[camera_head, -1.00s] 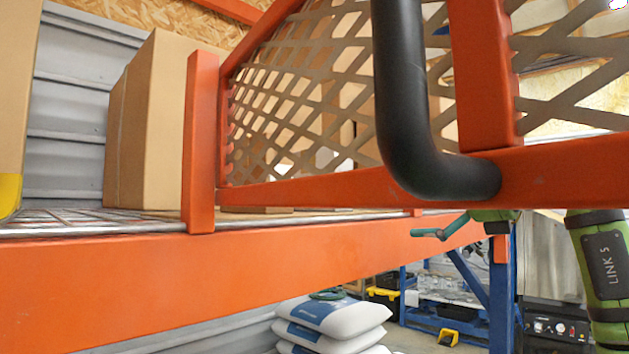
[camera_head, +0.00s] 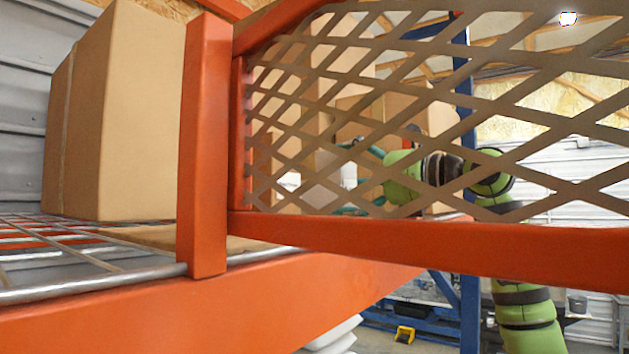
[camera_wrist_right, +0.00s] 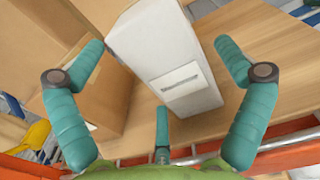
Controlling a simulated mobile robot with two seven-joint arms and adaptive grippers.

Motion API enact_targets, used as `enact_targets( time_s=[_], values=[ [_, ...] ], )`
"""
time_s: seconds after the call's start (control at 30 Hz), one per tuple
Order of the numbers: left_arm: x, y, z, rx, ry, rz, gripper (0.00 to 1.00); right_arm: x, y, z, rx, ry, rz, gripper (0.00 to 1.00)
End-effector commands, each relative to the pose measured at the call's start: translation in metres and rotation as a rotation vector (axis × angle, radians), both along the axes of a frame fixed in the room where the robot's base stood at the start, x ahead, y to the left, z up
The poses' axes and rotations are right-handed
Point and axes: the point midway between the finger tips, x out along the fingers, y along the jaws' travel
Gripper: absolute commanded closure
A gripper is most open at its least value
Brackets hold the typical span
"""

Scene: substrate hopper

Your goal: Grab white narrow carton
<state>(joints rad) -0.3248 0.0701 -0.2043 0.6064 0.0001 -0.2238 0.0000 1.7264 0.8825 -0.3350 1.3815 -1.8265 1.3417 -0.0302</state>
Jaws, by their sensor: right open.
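The white narrow carton (camera_wrist_right: 170,60) stands on a wooden board in the right wrist view, with a small slot-like label on its near face. My right gripper (camera_wrist_right: 165,75) is open, its teal fingers spread to the left, right and below the carton. The carton is between the fingers and I see no firm contact. In the head view the white carton (camera_head: 327,180) shows only in part behind the mesh, and my right gripper (camera_head: 350,180) is beside it, partly hidden by the mesh. My left gripper is in neither view.
An orange rack post (camera_head: 205,150) and mesh panel (camera_head: 420,120) block much of the head view. A large brown box (camera_head: 125,120) stands on the wire shelf at left. In the right wrist view a brown carton (camera_wrist_right: 95,95) stands close left; bare board (camera_wrist_right: 260,50) lies right.

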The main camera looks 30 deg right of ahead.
Motion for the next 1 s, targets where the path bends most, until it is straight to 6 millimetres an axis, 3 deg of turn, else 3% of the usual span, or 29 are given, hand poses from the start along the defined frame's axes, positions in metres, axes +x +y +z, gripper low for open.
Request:
enact_targets(
  time_s=[0.33,0.5,0.7,0.73,0.9,1.0],
  values=[
    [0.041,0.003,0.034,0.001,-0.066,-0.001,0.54,0.037,0.018,0.005,0.0,0.003,0.003,0.0],
    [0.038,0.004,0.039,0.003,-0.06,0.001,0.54,0.05,0.022,0.002,0.001,0.0,0.001,0.0],
    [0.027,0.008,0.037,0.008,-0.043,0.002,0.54,0.051,0.022,0.001,0.001,0.0,0.0,0.0],
    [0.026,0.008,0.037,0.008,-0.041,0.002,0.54,0.05,0.022,0.001,0.001,0.0,0.001,0.04],
    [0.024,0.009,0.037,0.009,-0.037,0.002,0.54,0.05,0.022,0.001,0.001,0.0,0.001,0.7],
    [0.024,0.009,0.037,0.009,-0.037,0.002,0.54,0.049,0.022,0.003,0.002,-0.006,0.001,0.7]
  ],
)
